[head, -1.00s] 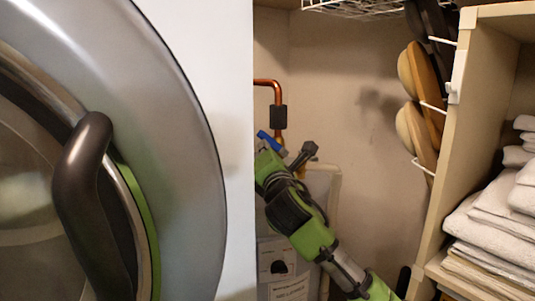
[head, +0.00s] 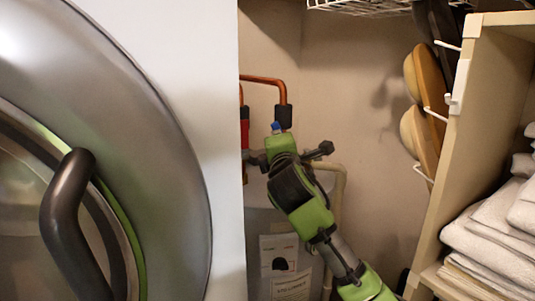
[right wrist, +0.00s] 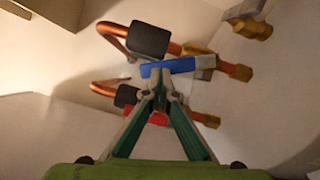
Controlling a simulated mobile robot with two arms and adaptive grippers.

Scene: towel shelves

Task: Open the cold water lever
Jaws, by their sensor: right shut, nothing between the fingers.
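In the head view only a small blue end (head: 276,127) shows above my right gripper. My right gripper (right wrist: 160,76) is shut with nothing between its fingers. Its tips are at the left part of the blue lever and look to be touching it; exact contact is unclear. In the head view the right gripper (head: 277,140) is partly hidden by its own wrist. My left gripper is not in view.
A second valve with a red lever (right wrist: 160,118) sits close below the blue one. A white tank (head: 262,222) stands behind my arm. A washer with a dark handle (head: 65,215) fills the left; a towel shelf (head: 455,170) stands at right.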

